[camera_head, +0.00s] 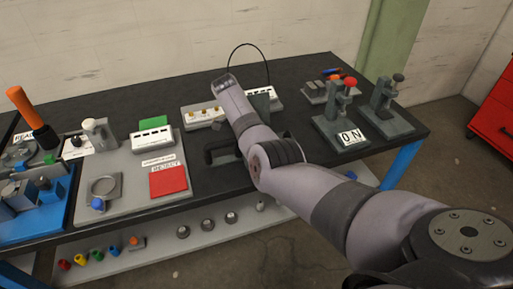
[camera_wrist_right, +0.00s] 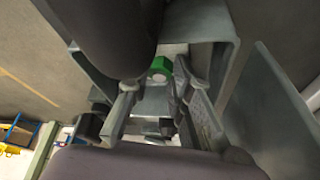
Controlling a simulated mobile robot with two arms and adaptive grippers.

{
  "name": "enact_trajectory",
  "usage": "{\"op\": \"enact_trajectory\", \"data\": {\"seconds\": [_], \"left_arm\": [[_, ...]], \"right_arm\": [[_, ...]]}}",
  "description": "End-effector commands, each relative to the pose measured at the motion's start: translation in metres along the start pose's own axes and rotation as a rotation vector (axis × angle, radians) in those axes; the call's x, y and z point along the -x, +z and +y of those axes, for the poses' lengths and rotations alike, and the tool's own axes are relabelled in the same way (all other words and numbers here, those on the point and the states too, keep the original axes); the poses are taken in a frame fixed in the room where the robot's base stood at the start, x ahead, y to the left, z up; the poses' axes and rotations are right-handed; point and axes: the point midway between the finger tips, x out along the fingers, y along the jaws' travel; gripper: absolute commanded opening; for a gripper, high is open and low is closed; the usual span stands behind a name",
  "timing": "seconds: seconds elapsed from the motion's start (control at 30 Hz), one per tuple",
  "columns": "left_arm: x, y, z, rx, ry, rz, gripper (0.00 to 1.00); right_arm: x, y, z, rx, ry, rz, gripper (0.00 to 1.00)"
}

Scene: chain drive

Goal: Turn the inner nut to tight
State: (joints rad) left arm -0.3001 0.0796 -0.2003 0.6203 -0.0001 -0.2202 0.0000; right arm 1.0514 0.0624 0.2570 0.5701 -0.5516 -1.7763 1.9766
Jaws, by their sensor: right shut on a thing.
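A green nut-like piece (camera_wrist_right: 162,66) with a pale round face shows near the top middle of the right wrist view, inside a grey metal bracket (camera_wrist_right: 215,22). My right gripper (camera_wrist_right: 156,84) has its fingertips on either side of this piece and is shut on it. The exact contact is partly hidden by the dark rounded arm part above. In the head view my right arm reaches over the table's middle; its gripper and the nut are hidden there. I cannot read how tight the nut is. My left gripper is in neither view.
On the dark table (camera_head: 300,75), two grey clamp stands (camera_head: 338,125) are at the right. A white board with a red plate (camera_head: 168,181) and a blue fixture (camera_head: 40,215) are at the left. A thin black loop (camera_head: 249,45) rises behind my arm. A lower shelf holds several small parts.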

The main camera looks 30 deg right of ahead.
Motion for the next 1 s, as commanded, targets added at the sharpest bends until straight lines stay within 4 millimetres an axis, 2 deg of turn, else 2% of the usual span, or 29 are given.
{"op": "enact_trajectory", "data": {"seconds": [0.47,0.5,0.77,1.0], "left_arm": [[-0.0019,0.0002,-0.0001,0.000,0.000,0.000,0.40],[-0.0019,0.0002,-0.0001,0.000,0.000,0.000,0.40],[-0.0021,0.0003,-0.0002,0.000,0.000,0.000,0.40],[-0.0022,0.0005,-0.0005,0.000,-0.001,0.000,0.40]], "right_arm": [[0.0029,-0.0012,-0.0015,-0.015,0.001,0.000,0.00],[0.0029,-0.0012,-0.0015,-0.015,0.001,0.000,0.22],[0.0014,-0.0005,-0.0007,-0.013,0.003,0.000,0.39],[0.0007,-0.0001,-0.0003,-0.012,0.004,0.000,0.40]]}}
